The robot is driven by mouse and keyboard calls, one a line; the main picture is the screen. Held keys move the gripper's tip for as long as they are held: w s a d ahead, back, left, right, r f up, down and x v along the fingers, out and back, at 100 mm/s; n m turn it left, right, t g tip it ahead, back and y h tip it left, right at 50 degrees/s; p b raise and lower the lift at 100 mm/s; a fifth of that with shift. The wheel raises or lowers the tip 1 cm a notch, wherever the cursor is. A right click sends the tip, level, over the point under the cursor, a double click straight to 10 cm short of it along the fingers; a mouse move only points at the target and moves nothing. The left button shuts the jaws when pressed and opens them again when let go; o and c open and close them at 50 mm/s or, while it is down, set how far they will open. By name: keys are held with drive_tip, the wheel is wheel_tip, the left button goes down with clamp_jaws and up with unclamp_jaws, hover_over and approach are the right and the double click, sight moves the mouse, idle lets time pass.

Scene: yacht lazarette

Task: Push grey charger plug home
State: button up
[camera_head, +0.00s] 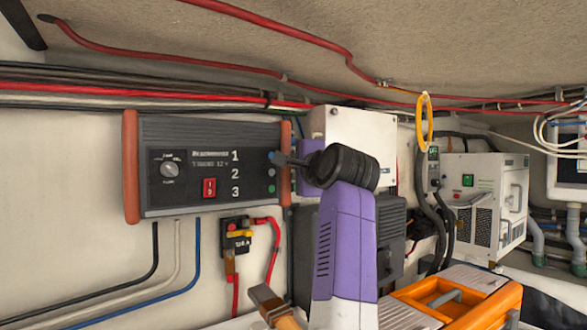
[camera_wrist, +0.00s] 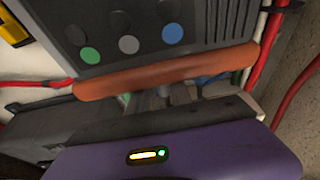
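The charger (camera_head: 205,150) is a dark grey wall box with orange-brown end bumpers and the numbers 1, 2 and 3. Near its right end are blue, grey and green round marks; the grey mark (camera_wrist: 128,45) shows clearly in the wrist view, with a dark round spot beside it. I cannot make out a grey plug for certain in either view. My gripper (camera_head: 277,159) is at the charger's right end, its dark tip overlapping the right bumper near the blue mark. Its fingers are mostly hidden in the wrist view, so opening and contact are unclear.
Black, white and blue cables (camera_head: 197,245) run below the charger. A small breaker (camera_head: 237,237) with red leads hangs beneath it. A white box (camera_head: 353,140) is behind my arm. An orange-topped case (camera_head: 455,297) stands at lower right. Red cables cross above.

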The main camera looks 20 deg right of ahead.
drive_tip(key=s+b, duration=0.2)
drive_tip(key=s, duration=0.5)
drive_tip(key=shift+d+r, duration=0.2)
idle(0.4)
drive_tip(key=shift+d, duration=0.15)
